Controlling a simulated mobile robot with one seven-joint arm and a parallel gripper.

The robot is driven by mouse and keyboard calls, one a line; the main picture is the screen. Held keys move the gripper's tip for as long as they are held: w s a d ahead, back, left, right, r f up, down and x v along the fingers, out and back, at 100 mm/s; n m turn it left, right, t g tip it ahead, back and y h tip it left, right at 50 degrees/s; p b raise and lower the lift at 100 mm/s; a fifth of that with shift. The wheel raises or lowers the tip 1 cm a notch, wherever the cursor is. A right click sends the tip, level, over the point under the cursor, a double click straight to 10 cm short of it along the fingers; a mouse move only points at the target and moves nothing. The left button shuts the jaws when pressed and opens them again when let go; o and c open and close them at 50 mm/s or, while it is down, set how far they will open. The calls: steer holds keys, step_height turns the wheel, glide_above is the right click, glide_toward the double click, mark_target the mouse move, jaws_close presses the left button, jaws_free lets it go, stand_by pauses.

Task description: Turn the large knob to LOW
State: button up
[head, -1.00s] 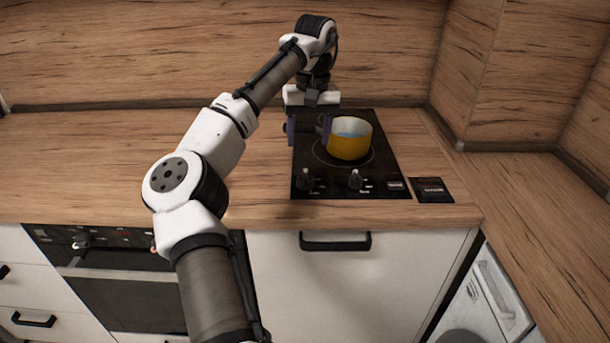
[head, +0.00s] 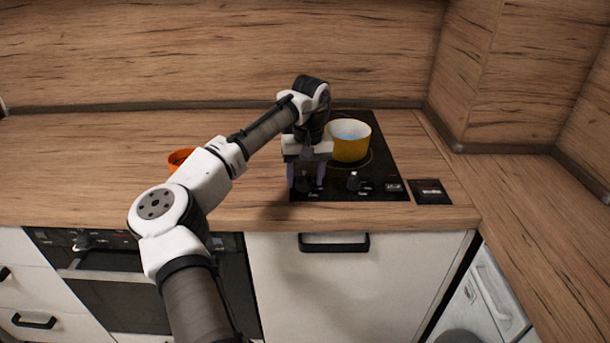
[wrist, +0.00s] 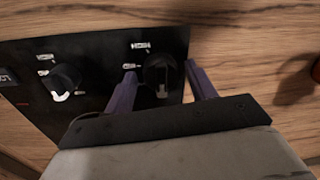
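Two dark knobs sit on the front of the black hob (head: 380,186). The left knob (wrist: 160,72) is between the fingers of my gripper (wrist: 161,69) in the wrist view. My gripper also shows over the hob's front left corner in the head view (head: 305,174). Its purple fingers are open, one on each side of this knob, with a small gap visible. The other knob (head: 354,180) stands free to the right; it also shows in the wrist view (wrist: 65,78) with a pale pointer. I cannot read the labels or tell which knob is larger.
A yellow pot (head: 349,146) with bluish contents stands on the hob behind the knobs. An orange bowl (head: 180,158) is on the counter, partly behind my arm. A small black panel (head: 430,191) lies right of the hob. The counter left of the hob is mostly clear.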

steer(key=c, duration=0.8)
steer(key=shift+r+m+p, duration=0.1)
steer(key=shift+m+p, duration=0.3)
steer(key=shift+p, duration=0.1)
steer(key=m+p, duration=0.2)
steer(key=m, duration=0.1)
steer(key=shift+p, duration=0.4)
steer(key=m+p, duration=0.3)
steer(key=m, duration=0.2)
steer(key=shift+m+t, duration=0.3)
steer(key=shift+m+p, duration=0.3)
steer(key=shift+p, duration=0.05)
steer(key=o, duration=1)
steer(key=shift+c, duration=0.2)
